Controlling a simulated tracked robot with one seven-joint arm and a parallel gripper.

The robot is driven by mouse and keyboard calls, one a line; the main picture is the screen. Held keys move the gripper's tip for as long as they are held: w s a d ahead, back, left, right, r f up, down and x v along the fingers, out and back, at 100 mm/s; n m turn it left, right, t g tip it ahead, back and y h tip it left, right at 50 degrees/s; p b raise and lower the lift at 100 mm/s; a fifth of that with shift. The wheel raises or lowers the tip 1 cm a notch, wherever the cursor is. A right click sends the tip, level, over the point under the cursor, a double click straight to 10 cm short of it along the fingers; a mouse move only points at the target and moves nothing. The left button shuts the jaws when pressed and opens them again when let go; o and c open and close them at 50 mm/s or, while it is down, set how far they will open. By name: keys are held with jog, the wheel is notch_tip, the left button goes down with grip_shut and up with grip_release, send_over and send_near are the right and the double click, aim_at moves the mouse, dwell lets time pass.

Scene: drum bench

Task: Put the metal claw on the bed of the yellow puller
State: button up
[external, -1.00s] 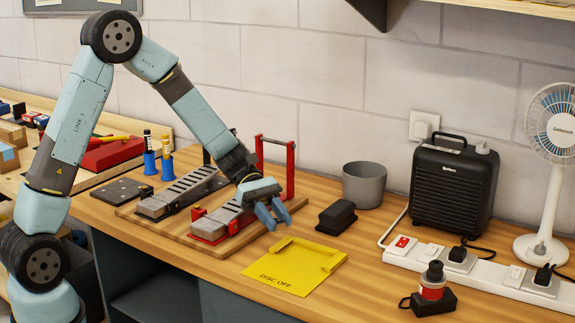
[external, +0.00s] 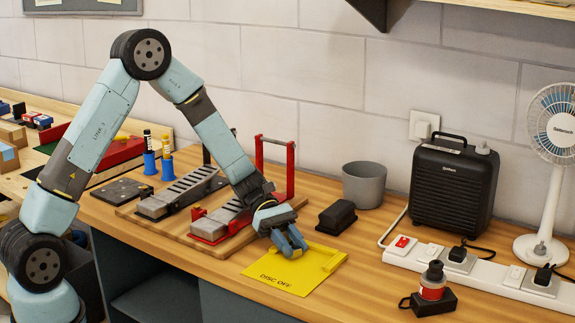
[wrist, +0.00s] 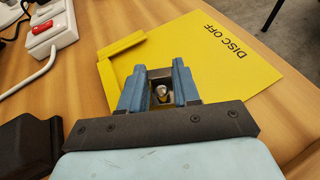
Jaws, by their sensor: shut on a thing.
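Two ridged grey beds stand behind on a board, one with a red frame (external: 291,170), one with a black frame (external: 180,193); neither looks yellow.
A black block (external: 337,217) lies just right of the gripper, with a grey pot (external: 364,184) behind it. A white power strip (external: 490,280), a black-and-red device (external: 433,287) and a heater (external: 455,185) are farther right. Bare wood surrounds the yellow plate.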

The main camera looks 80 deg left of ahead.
jog(key=shift+f, duration=0.1)
jog(key=o, duration=1)
jog(key=shift+o, duration=0.2)
